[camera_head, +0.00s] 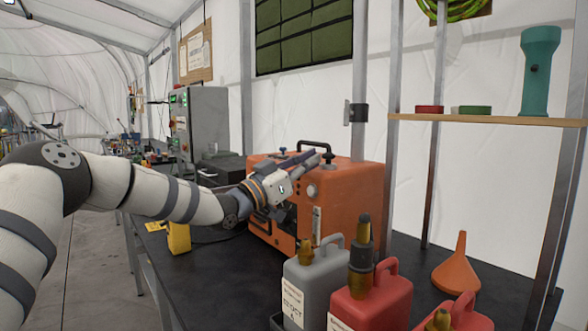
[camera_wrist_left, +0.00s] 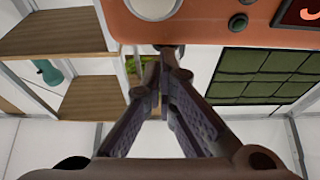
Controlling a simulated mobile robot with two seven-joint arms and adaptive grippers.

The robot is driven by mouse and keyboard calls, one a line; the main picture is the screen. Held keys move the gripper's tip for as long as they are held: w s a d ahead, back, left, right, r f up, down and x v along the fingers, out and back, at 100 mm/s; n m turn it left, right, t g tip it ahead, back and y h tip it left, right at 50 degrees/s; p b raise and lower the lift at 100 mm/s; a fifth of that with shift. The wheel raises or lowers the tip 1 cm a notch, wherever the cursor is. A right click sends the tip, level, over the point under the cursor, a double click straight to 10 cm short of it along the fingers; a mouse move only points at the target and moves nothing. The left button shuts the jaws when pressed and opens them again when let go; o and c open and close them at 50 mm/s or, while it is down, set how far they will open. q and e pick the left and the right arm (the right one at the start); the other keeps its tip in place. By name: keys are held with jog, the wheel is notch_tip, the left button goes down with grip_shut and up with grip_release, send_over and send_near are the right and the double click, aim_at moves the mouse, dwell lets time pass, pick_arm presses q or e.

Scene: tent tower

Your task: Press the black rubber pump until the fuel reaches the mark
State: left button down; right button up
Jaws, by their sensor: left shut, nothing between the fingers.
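An orange fuel-powered unit (camera_head: 356,190) stands on the dark table, with a black handle on top. On its front are a round white dial and a narrow pale upright strip (camera_head: 316,220) that looks like a fuel gauge; its level and mark are too small to read. My left gripper (camera_head: 312,157) is shut and empty, in front of the unit's upper part. In the left wrist view its fingertips (camera_wrist_left: 167,58) meet close to the orange panel (camera_wrist_left: 200,22). A small dark piece shows at the tips; I cannot tell whether it is the black rubber pump or whether they touch.
A grey can (camera_head: 313,285) and a red can (camera_head: 372,305) stand close in front of the unit. An orange funnel (camera_head: 458,268) is at right. A wooden shelf (camera_head: 485,120) holds a teal flashlight (camera_head: 540,70).

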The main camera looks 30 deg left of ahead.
pick_arm(q)
jog(key=v, duration=0.8)
jog(key=shift+r, duration=0.15)
dwell(0.7)
